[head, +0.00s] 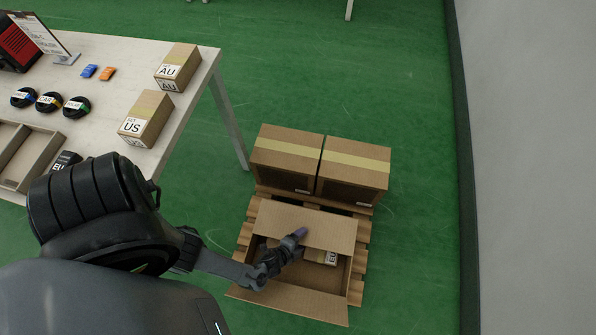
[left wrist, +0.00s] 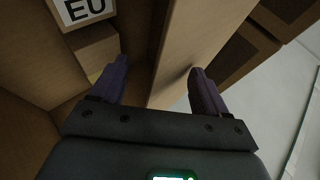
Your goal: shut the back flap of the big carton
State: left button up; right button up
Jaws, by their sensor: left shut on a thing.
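The big carton (head: 357,285) stands open on a wooden pallet, with its front flap (head: 300,302) folded outward. Its back flap (head: 315,222) is a broad cardboard panel at the rear edge, tilted up. My left gripper (head: 297,240) reaches over the carton from the left and is shut on the back flap. In the left wrist view the flap (left wrist: 205,40) passes between the two purple fingers. A small box with an EU label (left wrist: 82,10) lies inside the carton; it also shows in the head view (head: 325,257). My right gripper is not in view.
Two closed taped cartons (head: 287,160) (head: 355,170) stand on the pallet (head: 245,235) right behind the open one. A grey wall (head: 530,170) is at the right. Green floor is clear between.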

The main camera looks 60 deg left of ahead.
pick_arm(q)
jog(key=shift+s+a+f, duration=0.15)
jog(key=shift+a+f, duration=0.3)
jog(key=shift+a, duration=0.05)
jog(key=shift+c, duration=0.4)
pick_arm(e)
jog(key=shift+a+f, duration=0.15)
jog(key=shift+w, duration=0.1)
pick_arm(q)
jog(key=shift+s+r, duration=0.1)
jog(key=shift+r, duration=0.15)
jog(key=shift+c, duration=0.6)
jog(key=r+p, duration=0.2)
jog(key=s+r, duration=0.1)
jog(key=shift+d+p, duration=0.35)
jog(key=shift+p, duration=0.05)
jog(key=shift+c, duration=1)
jog(key=f+p+v, duration=0.1)
jog(key=p+v, duration=0.2)
jog(key=v, duration=0.5)
jog(key=shift+s+d, duration=0.3)
jog(key=shift+d, duration=0.1)
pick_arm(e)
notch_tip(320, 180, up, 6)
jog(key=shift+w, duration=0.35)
